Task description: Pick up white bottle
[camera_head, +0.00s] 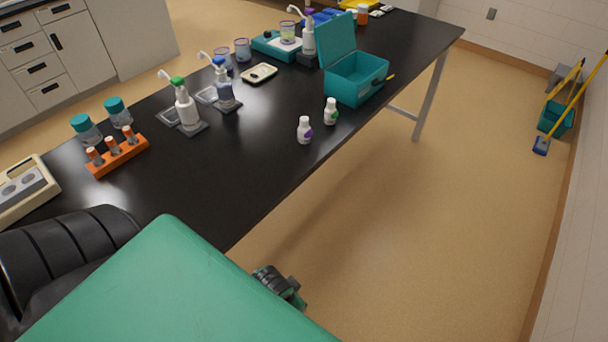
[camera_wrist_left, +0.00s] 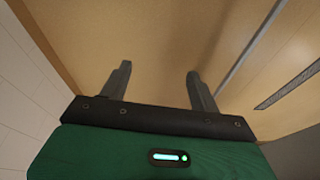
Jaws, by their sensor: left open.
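Two small white bottles stand upright near the right edge of the black table. One bottle (camera_head: 304,131) has a purple label patch, the other bottle (camera_head: 331,112) a green one. A white pump bottle (camera_head: 186,108) with a green collar stands further left, and another (camera_head: 309,42) with a purple collar stands at the back. My left gripper (camera_wrist_left: 159,84) is open and empty in the left wrist view, over the tan floor. No bottle shows between its fingers. In the head view my green arm covers the bottom, and the fingers cannot be made out. My right gripper is not seen.
The black table (camera_head: 240,170) is clear at its near part. An open teal box (camera_head: 356,80) stands behind the small bottles. An orange tube rack (camera_head: 118,157), teal-capped jars and a beige device (camera_head: 24,190) are at left. Open floor (camera_head: 420,230) lies right of the table.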

